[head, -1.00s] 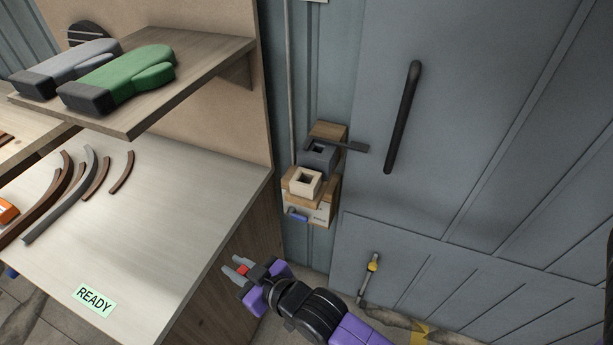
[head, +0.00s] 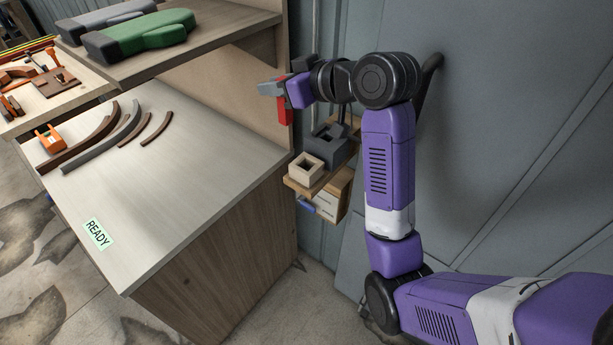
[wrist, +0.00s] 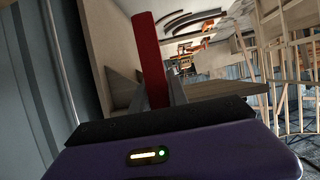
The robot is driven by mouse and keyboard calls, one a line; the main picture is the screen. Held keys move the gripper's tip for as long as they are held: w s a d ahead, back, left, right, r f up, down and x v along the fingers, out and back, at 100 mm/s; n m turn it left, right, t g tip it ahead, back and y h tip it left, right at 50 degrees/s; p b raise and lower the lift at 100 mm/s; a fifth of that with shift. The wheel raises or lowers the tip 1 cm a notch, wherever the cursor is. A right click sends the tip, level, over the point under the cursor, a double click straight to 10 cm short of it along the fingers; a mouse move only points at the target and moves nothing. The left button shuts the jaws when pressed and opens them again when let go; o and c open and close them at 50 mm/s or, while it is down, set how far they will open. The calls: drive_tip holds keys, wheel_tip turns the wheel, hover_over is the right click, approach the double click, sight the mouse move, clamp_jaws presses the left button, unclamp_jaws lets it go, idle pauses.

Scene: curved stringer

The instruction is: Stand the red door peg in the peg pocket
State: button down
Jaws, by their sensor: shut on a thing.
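My gripper (head: 272,88) is raised by the wall, left of my arm's upper joints, and points left. It is shut on the red door peg (head: 284,110), which hangs below the fingers, roughly upright. In the wrist view the peg (wrist: 149,50) stands out between the fingers, slightly tilted in the picture. Below the peg in the head view are a cream block with a square hole (head: 303,174) and a dark grey block (head: 328,154) behind it. The peg is apart from both. I cannot tell which is the peg pocket. My arm partly covers the grey block's surroundings.
The blocks sit on a small wooden wall shelf (head: 331,190). To its left is a workbench (head: 180,190) with curved strips and a READY label (head: 97,234). A higher shelf (head: 215,48) with green and grey mitts stands close left of my gripper.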

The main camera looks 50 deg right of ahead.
drive_tip(key=s+d+r, duration=0.2)
drive_tip(key=s+r, duration=0.1)
drive_tip(key=r, duration=0.2)
drive_tip(key=shift+n+y, duration=0.3)
drive_tip(key=f, duration=1.9)
drive_tip(key=shift+s+d+f+b, duration=0.15)
drive_tip(key=shift+d+f+b, duration=0.05)
drive_tip(key=shift+f+b, duration=0.2)
drive_tip(key=shift+f, duration=0.15)
drive_tip(key=c, duration=1.3)
unclamp_jaws()
